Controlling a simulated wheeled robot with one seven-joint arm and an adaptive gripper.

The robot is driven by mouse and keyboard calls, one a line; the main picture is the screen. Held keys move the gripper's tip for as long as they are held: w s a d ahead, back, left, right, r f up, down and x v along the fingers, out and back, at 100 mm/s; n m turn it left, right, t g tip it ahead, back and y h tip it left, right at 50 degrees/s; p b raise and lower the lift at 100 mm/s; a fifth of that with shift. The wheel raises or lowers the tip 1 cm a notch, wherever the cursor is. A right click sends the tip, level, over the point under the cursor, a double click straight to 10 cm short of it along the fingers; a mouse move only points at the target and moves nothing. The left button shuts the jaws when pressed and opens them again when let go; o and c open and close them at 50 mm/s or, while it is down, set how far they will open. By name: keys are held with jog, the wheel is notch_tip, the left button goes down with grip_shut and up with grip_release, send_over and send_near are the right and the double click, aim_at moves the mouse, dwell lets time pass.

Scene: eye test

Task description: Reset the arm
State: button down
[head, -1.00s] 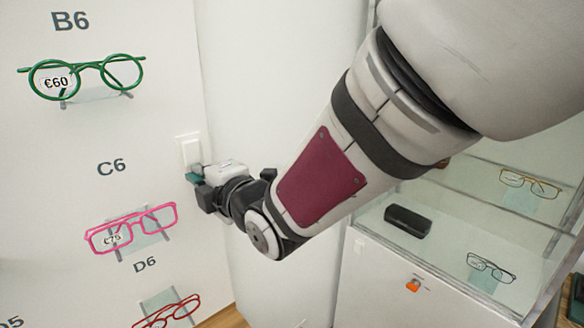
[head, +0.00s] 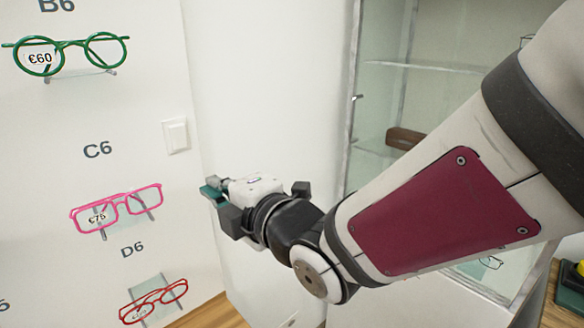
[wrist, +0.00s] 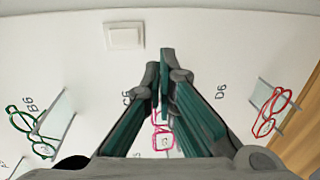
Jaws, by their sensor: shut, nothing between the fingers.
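My gripper (head: 212,192) is shut and empty, held out in front of the wall to the right of the pink glasses in the head view. In the wrist view, the two teal-lined fingers of my gripper (wrist: 164,75) meet near the middle of the picture. My arm reaches in from the right edge of the head view, with its dark red panel facing the camera. The fingers hide part of the pink glasses (wrist: 162,130) in the wrist view.
A white light switch (head: 176,135) is on the wall above my gripper. Green glasses (head: 70,53), pink glasses (head: 116,209) and red glasses (head: 153,301) hang on the display wall at left. A glass cabinet (head: 385,100) holding a brown case (head: 404,138) stands behind my arm.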

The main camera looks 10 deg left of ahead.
jog(key=shift+s+d+f, duration=0.1)
jog(key=shift+s+d, duration=0.35)
jog(key=shift+d, duration=0.1)
jog(key=w+d+f+m+h, duration=0.1)
jog(key=d+m+h, duration=0.5)
jog(key=d, duration=0.4)
jog(key=w+d+f+m+h, duration=0.1)
jog(key=d+f+m+h, duration=0.15)
jog(key=d+m, duration=0.65)
jog(key=s+d+f+m+g+h, duration=0.2)
jog(key=s+d+m+g+h, duration=0.2)
jog(key=s+d+m, duration=0.8)
jog(key=s+d+g, duration=0.2)
jog(key=s+d, duration=0.2)
jog(key=s, duration=0.2)
jog(key=shift+d+m, duration=0.15)
jog(key=shift+m, duration=0.25)
